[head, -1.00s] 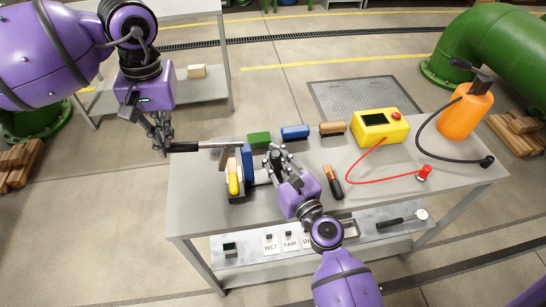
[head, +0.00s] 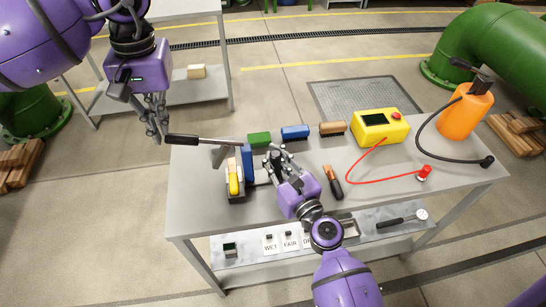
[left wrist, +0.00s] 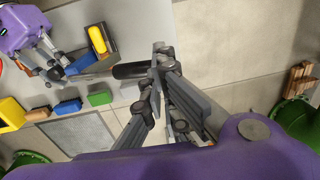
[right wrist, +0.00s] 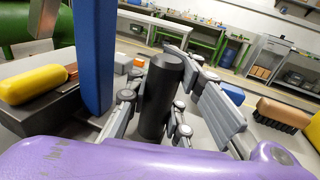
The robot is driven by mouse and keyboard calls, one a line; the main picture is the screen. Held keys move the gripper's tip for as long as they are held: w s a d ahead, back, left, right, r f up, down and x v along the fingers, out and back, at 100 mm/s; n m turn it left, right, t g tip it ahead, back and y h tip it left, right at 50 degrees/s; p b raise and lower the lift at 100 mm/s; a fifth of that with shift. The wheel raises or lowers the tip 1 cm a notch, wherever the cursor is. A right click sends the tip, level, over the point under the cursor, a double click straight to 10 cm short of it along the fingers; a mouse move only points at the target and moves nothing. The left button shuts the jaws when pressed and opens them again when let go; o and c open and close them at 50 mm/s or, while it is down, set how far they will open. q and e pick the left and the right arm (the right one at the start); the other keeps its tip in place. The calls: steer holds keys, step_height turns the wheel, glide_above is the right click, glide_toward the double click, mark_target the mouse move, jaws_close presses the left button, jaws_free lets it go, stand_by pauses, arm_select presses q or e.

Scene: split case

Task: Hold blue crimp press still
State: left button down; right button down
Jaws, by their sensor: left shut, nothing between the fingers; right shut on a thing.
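The blue crimp press (head: 248,162) stands at the table's left end, with a tall blue post, a yellow part (head: 234,178) and a dark base. Its lever, with a black grip (head: 184,139), juts left past the table edge. My left gripper (head: 159,138) is shut and empty, just off the grip's outer end; in the left wrist view its fingertips overlap the end of the grip (left wrist: 130,71). My right gripper (head: 272,160) is shut on an upright black cylinder (right wrist: 160,95) beside the blue post (right wrist: 94,50). Whether the cylinder joins the press is hidden.
An orange-and-black tool (head: 333,182) lies right of my right gripper. A yellow meter (head: 380,126) with a red lead and an orange bottle (head: 465,110) stand further right.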

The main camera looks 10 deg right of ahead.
mark_target(278, 167)
steer(key=shift+f, duration=0.1)
arm_select(q)
step_height(278, 167, up, 7)
steer(key=shift+d, duration=0.2)
stand_by(0.4)
arm_select(e)
steer(key=c, duration=1.5)
jaws_free()
steer(key=shift+o, duration=0.2)
arm_select(q)
steer(key=shift+f+b, duration=0.4)
steer(key=shift+f, duration=0.45)
arm_select(e)
steer(key=shift+v, duration=2.1)
arm_select(q)
steer(key=shift+f+b, duration=0.6)
steer(key=shift+f, duration=0.7)
arm_select(e)
steer(key=shift+v, duration=2.4)
